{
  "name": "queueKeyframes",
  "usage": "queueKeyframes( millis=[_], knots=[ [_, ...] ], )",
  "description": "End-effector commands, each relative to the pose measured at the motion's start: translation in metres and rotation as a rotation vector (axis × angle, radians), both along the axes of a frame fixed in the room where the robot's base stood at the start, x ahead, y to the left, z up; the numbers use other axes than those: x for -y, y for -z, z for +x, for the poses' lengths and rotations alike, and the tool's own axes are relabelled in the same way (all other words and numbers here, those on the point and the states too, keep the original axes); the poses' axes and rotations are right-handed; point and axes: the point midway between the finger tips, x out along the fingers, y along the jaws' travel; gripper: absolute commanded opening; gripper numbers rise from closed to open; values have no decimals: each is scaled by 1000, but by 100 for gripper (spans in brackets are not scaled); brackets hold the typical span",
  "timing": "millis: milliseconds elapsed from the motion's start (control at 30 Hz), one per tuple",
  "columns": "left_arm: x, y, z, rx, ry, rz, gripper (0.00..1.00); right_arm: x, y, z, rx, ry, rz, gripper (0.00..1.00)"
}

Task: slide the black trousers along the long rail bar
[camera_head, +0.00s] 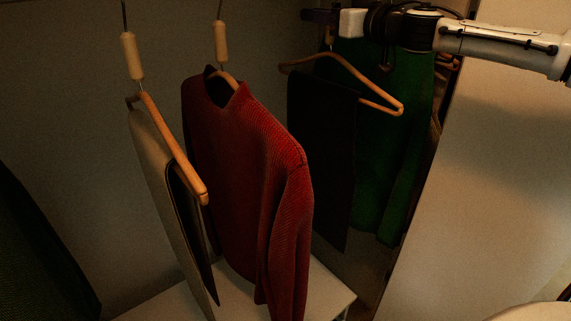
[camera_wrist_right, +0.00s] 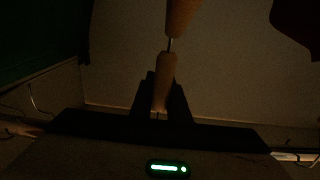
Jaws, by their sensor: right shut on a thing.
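The black trousers (camera_head: 321,150) hang folded over a wooden hanger (camera_head: 345,72) in the middle of the head view, between the red sweater and the green garment. My right arm comes in from the upper right. My right gripper (camera_head: 318,16) is above that hanger; its fingers are dark and partly cut by the top edge. In the right wrist view, my right gripper (camera_wrist_right: 160,100) is shut on a pale wooden handle (camera_wrist_right: 166,78), the grip on the hanger's hook. The rail bar cannot be made out. My left gripper is not in view.
The red sweater (camera_head: 245,170) hangs left of the trousers, and beige trousers (camera_head: 160,180) hang farther left. A green garment (camera_head: 395,150) hangs close behind on the right. A white surface (camera_head: 330,285) lies below. A pale panel (camera_head: 490,180) stands on the right.

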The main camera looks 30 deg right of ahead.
Motion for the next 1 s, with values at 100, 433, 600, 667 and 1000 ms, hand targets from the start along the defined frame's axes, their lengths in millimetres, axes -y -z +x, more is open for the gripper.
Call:
queueKeyframes(
  millis=[100,433,600,667,1000],
  knots=[
    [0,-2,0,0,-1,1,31,8,-1,1,1,3,1,0],
    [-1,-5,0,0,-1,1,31,30,-1,2,1,3,2,0],
    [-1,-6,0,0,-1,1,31,40,0,3,0,2,0,0],
    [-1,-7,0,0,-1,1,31,42,0,3,1,3,0,0],
    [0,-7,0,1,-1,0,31,43,0,3,1,2,0,25]
  ],
)
